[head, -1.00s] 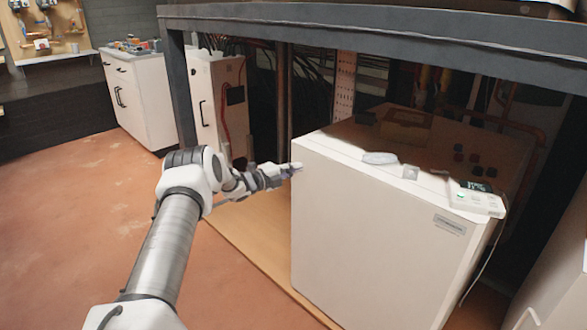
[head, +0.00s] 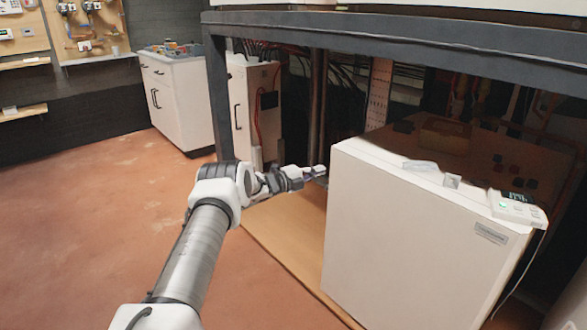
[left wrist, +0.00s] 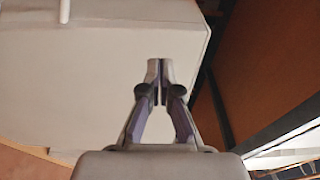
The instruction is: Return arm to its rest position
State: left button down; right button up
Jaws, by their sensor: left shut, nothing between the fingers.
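My left arm comes in from the bottom left of the head view, stretched forward. Its gripper (head: 318,172) is near the upper left edge of a white box-shaped unit (head: 415,240). In the left wrist view the gripper (left wrist: 160,68) is shut with nothing between its fingers. The white unit's pale panel (left wrist: 80,75) fills the space behind the fingertips there; I cannot tell whether they touch it. My right gripper is not in view.
A dark metal frame (head: 400,38) spans above the white unit. A small display device (head: 517,207) sits on the unit's top right edge. A white cabinet (head: 180,105) stands at the back left. The reddish floor (head: 90,210) at left is clear.

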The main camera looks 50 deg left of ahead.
pick_arm(q)
jog(key=s+a+b, duration=0.1)
jog(key=a+b, duration=0.1)
jog(key=a, duration=0.4)
jog(key=shift+s+a+f, duration=0.25)
jog(key=shift+a+f, duration=0.05)
jog(key=shift+f, duration=0.1)
jog(key=shift+d+f, duration=0.1)
